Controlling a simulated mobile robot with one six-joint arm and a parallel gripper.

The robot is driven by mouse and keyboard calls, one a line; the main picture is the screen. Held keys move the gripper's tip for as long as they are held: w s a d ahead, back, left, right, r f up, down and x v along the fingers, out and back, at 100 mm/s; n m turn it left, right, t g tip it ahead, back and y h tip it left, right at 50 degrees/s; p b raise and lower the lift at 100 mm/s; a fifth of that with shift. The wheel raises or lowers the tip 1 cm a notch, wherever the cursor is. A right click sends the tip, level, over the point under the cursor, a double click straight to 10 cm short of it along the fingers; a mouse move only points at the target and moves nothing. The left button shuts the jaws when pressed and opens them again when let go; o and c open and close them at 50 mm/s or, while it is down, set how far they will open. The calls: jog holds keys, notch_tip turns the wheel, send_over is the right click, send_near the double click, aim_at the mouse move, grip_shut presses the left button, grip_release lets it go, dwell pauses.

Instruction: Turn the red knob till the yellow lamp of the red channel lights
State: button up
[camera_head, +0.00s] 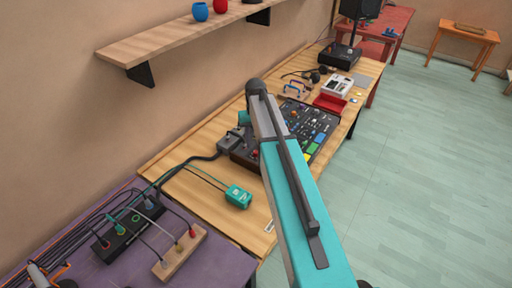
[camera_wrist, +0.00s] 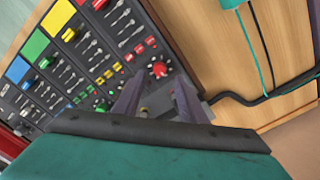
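The mixer panel (camera_head: 316,135) lies on the wooden table, partly hidden behind my arm in the head view. In the wrist view the panel (camera_wrist: 85,50) fills the upper left, with a red knob (camera_wrist: 159,69) near its edge. My gripper (camera_wrist: 158,82) is open, its two dark fingers apart, one to either side of the knob in this picture. I cannot tell whether they touch it. A small yellow part (camera_wrist: 143,110) shows between the fingers; I cannot tell whether it is a lamp or lit.
A black cable (camera_wrist: 260,98) runs from the panel's edge across the wooden table. A teal box (camera_head: 238,196) stands in front on the table (camera_head: 190,195). A red tray (camera_head: 329,103) lies beyond the mixer. A shelf (camera_head: 180,42) overhangs at the wall; the floor at right is clear.

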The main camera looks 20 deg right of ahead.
aim_at(256, 151)
jog(key=shift+f+p, duration=0.75)
jog(key=shift+f, duration=1.65)
grip_shut()
jog(key=shift+d, duration=0.15)
